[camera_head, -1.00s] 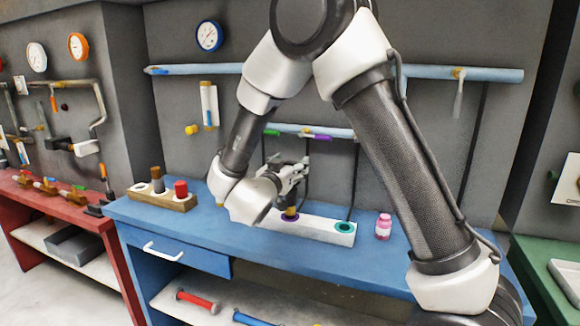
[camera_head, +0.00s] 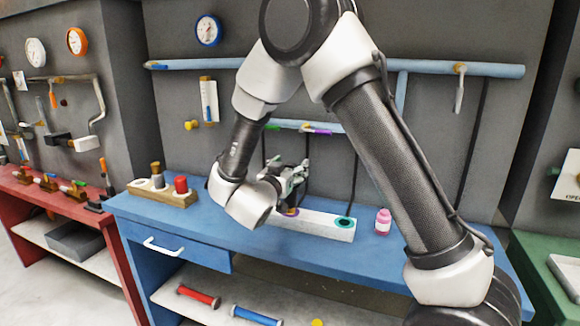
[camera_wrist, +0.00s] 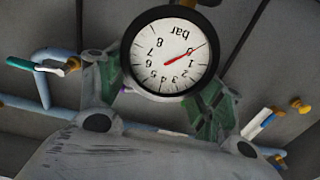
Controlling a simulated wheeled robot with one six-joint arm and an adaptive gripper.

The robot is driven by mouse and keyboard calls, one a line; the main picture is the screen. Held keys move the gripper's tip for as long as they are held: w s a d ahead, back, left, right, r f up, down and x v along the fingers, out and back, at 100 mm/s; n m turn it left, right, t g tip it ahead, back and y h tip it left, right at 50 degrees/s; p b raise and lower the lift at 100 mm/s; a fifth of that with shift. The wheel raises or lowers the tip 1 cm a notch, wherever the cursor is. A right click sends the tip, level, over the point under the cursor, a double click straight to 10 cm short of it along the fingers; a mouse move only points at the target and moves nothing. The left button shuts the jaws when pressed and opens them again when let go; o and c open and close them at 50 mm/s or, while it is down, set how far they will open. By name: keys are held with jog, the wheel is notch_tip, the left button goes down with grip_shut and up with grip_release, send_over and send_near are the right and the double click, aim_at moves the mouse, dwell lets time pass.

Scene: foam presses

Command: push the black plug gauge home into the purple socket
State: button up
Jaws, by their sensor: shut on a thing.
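My gripper (camera_head: 293,178) is low over the white socket block on the blue bench. In the wrist view my gripper (camera_wrist: 158,82) is shut on the black plug gauge (camera_wrist: 130,62), which has a black rim and a white dial marked "bar" with a red needle. The gauge sits between the two green-grey fingers.
A teal socket (camera_head: 345,223) is at the right of the white block (camera_head: 318,228). A pink bottle (camera_head: 383,221) stands to its right. A wooden rack (camera_head: 160,197) with plugs stands at the left. A blue pipe (camera_head: 450,70) runs along the wall behind. The bench front is clear.

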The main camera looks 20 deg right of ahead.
jog(key=shift+f, duration=0.9)
jog(key=o, duration=1.8)
jog(key=shift+c, duration=0.2)
jog(key=v, duration=1.2)
